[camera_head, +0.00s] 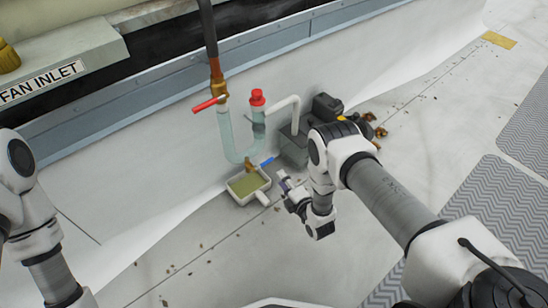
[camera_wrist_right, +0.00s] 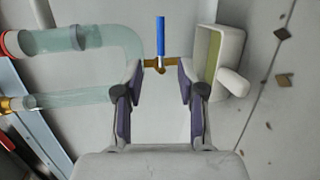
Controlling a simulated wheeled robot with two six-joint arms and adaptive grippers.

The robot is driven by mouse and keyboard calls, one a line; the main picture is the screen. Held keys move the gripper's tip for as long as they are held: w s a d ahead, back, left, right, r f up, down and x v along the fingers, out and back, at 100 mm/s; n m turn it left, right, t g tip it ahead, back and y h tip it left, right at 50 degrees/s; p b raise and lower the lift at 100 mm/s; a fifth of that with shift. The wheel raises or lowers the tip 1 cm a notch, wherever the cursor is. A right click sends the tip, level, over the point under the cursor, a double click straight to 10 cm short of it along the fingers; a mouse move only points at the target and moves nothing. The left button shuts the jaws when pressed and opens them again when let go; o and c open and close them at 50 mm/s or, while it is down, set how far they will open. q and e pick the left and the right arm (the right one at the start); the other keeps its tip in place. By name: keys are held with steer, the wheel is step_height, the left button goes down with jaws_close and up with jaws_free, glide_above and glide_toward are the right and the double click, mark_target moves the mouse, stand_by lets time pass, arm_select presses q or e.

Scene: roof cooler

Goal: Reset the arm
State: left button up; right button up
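My right arm comes in from the right in the head view. Its gripper (camera_head: 289,188) hangs just right of the drain tray, near the blue-handled valve (camera_head: 268,162). In the right wrist view my right gripper (camera_wrist_right: 160,82) is open, with its two fingers apart and nothing between them. The blue valve handle (camera_wrist_right: 160,38) on a brass fitting shows beyond the fingertips. My left arm (camera_head: 30,215) shows at the left edge of the head view; its gripper is out of the frame.
A clear U-shaped trap (camera_head: 225,135) with a red-handled valve (camera_head: 208,104) and red cap (camera_head: 257,97) stands by the wall. A white tray (camera_head: 262,197) with greenish liquid sits below. A grey pump (camera_head: 293,145) stands behind my right arm. Small debris dots the pale floor.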

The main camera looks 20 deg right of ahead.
step_height(320, 180, up, 10)
steer(key=w+p, duration=0.2)
steer(key=p, duration=0.2)
steer(key=s+m+g+h+p, duration=0.1)
steer(key=s+m+g, duration=0.8)
steer(key=s, duration=0.9)
steer(key=s+m+g+h+p, duration=0.1)
steer(key=s+m+g, duration=0.7)
steer(key=s, duration=1)
step_height(320, 180, up, 38)
steer(key=m+t+p, duration=0.1)
steer(key=m+p, duration=0.2)
steer(key=p, duration=3.5)
steer(key=shift+s+d+f+m, duration=0.15)
steer(key=shift+s+d+m, duration=0.15)
steer(key=shift+d, duration=0.15)
